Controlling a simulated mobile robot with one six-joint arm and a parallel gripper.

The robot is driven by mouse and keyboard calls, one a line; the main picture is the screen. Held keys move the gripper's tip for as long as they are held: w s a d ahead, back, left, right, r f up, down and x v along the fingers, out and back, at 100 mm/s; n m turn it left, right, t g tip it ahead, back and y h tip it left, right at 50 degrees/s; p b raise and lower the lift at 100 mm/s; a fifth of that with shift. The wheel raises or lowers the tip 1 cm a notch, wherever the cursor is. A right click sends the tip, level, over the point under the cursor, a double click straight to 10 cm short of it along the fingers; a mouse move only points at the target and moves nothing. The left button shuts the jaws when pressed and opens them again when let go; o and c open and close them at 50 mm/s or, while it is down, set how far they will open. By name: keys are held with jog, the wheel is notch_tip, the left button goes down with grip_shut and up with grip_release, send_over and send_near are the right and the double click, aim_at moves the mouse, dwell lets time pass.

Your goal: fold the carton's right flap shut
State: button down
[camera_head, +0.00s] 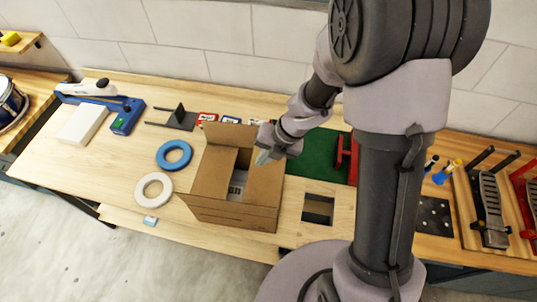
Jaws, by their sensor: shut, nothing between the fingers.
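The brown cardboard carton (235,213) stands on the wooden bench near the middle of the view. Its back flap (230,136) stands up. The left panel (212,172) and the right flap (264,182) lie either side of a narrow gap; I cannot tell exactly how flat the right flap is. Through the gap a pale item with dark print (237,185) shows. My gripper (262,157) is shut and empty, at the back right of the carton's top, over or against the right flap; contact cannot be made out. It hides the right flap's back end.
A blue ring (174,155) and a white ring (153,187) lie left of the carton. A green mat (320,150) with a red object (346,160) lies behind right. A square opening (318,208) is in the bench to the right. Pedals (490,208) stand at the far right.

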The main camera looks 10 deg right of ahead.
aim_at(253, 174)
jog(key=b+x, duration=0.2)
jog(key=x, duration=0.5)
jog(key=shift+r, duration=0.1)
jog(key=shift+a+r+p, duration=0.15)
jog(key=shift+p, duration=0.75)
jog(key=shift+a+h+p, duration=0.15)
jog(key=shift+h+p, duration=0.35)
jog(key=shift+p, duration=0.75)
jog(key=x, duration=0.4)
jog(key=shift+w+a+f, duration=0.15)
jog(key=shift+f, duration=0.15)
